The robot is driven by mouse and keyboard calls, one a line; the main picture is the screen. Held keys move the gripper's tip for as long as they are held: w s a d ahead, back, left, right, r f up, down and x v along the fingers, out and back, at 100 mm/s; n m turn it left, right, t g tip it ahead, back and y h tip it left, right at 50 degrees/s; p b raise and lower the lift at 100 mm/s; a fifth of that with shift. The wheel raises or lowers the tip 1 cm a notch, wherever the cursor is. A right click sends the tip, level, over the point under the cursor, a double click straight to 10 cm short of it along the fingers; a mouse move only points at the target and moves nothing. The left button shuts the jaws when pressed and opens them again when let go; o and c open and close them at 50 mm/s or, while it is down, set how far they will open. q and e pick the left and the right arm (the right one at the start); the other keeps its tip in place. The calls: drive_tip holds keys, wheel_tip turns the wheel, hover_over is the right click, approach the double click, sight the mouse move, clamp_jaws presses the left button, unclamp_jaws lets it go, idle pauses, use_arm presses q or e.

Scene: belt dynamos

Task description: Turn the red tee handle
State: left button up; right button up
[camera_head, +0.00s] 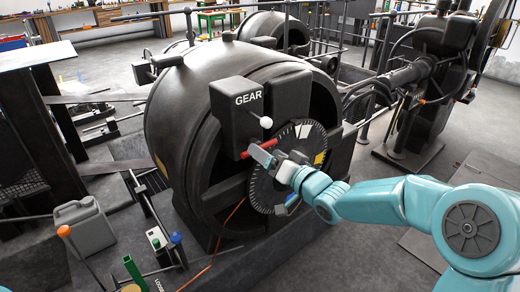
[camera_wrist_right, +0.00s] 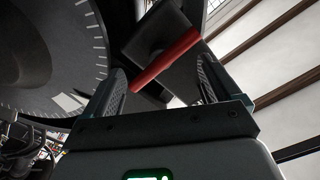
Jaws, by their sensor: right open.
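In the right wrist view the red bar (camera_wrist_right: 170,57) runs slanted between the two fingers of the right gripper (camera_wrist_right: 160,73). The jaws are open, with gaps showing beside the bar. My left gripper is not in view.
A white ball knob (camera_head: 266,122) on a lever sticks out just above the handle. A large graduated dial (camera_head: 307,140) lies close behind my right gripper. A grey jerrycan (camera_head: 85,224) and coloured levers stand at the lower left. Open floor lies at the right.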

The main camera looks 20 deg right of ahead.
sight(260, 146)
drive_tip(key=shift+x, duration=1.95)
